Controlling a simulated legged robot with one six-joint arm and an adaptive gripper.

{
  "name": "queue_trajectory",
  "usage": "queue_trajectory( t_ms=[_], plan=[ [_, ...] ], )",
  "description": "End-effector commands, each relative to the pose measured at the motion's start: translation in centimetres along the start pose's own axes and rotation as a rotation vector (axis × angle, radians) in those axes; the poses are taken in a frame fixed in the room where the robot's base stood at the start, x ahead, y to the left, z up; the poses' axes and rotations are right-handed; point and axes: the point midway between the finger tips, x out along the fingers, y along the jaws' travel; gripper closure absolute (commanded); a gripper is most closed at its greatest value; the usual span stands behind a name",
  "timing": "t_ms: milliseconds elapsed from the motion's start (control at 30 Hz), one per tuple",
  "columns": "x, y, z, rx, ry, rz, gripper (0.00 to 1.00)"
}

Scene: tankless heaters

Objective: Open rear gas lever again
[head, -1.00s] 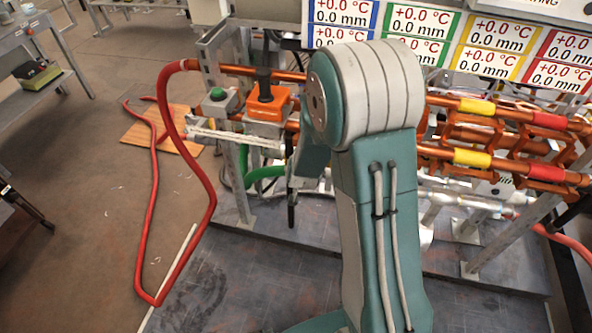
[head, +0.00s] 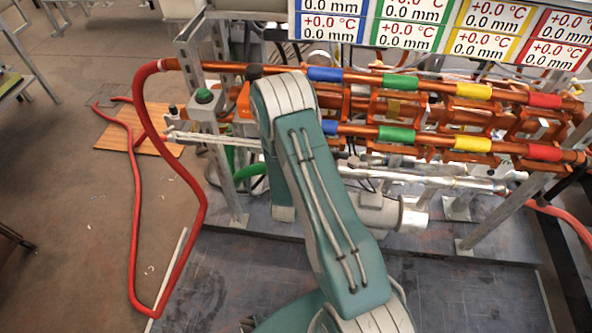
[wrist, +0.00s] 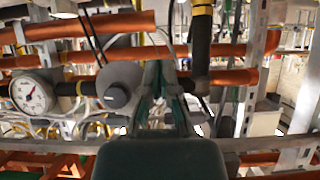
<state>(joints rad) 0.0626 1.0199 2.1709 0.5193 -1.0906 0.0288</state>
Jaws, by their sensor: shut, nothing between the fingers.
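In the wrist view my gripper (wrist: 160,78) points away from the camera among the pipes. Its dark green fingers are together, with nothing seen between them. A black vertical handle-like part (wrist: 202,45) with a yellow band at its top stands just right of the fingers. It may be the rear gas lever, but I cannot tell for sure. A grey round knob (wrist: 119,87) is just left of the fingers. In the head view my arm hides the gripper and the spot it reaches into.
Copper pipes (head: 410,88) with coloured bands run across the frame. A white dial gauge (wrist: 32,94) sits at the left in the wrist view. A green button box (head: 204,97) and a red hose (head: 200,190) are left of my arm. Open floor (head: 75,220) lies further left.

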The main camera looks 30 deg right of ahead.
Motion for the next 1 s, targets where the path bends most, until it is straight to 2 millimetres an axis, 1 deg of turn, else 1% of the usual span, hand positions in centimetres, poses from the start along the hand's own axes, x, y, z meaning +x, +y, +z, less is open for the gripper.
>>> queue_trajectory(
  t_ms=[167,267,367,800,900,1000],
  plan=[
    [0.1,-0.1,0.0,-0.001,0.000,0.000,1.00],
    [0.8,-0.1,0.0,-0.001,-0.001,0.001,1.00],
    [2.2,-0.1,0.0,0.000,0.000,0.000,1.00],
    [10.3,0.0,0.0,0.001,0.000,0.001,1.00],
    [11.2,-0.1,1.4,-0.002,-0.003,0.000,1.00],
    [12.1,-0.1,2.1,-0.002,-0.002,-0.001,1.00]
  ],
)
